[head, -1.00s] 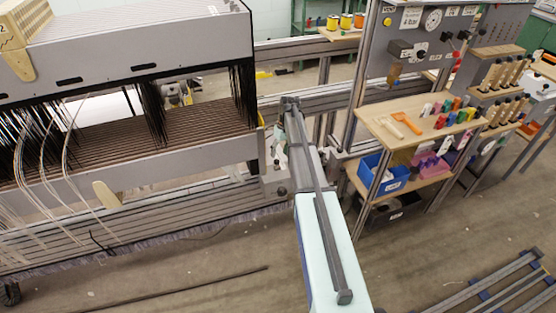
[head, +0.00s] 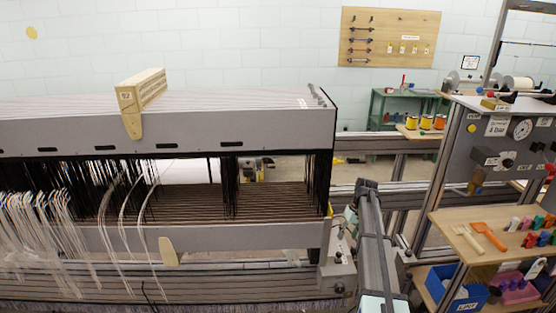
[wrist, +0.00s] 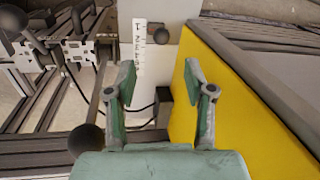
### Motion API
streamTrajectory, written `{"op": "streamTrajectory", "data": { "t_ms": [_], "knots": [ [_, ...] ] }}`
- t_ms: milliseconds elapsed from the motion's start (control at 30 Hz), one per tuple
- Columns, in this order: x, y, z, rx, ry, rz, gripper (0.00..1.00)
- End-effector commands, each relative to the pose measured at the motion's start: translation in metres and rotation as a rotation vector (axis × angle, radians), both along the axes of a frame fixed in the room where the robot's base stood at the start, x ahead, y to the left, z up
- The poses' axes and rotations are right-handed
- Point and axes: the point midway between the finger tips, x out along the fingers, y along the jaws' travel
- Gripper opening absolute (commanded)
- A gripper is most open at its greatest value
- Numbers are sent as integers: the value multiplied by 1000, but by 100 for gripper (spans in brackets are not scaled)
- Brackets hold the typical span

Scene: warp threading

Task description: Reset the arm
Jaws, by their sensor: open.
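My gripper (wrist: 160,77) shows in the wrist view with its two green fingers apart and nothing between them. A yellow panel (wrist: 225,100) lies close by on the right of the fingers. A white strip with dark marks (wrist: 139,47) is ahead of the left finger. In the head view my arm's long grey link (head: 374,240) runs up from the bottom edge beside the right end of the loom (head: 250,128). I cannot make out the gripper clearly there.
Dark ball knobs (wrist: 86,141) and a metal rail frame (wrist: 40,95) are left of the gripper. In the head view, white threads (head: 40,215) hang at the loom's left. A shelf (head: 465,225) with tools and a blue bin (head: 455,290) stands at the right.

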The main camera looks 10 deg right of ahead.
Motion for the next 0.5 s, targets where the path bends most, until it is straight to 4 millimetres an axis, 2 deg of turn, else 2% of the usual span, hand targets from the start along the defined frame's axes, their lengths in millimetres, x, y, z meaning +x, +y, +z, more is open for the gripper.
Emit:
{"op": "streamTrajectory", "data": {
  "t_ms": [67,167,367,500],
  "knots": [
    [-9,0,-1,-30,-22,-69,53],
    [-39,12,-33,-51,-13,-137,53],
    [-112,64,-116,-75,57,-199,53],
    [-173,105,-170,-90,121,-212,53]
  ]
}}
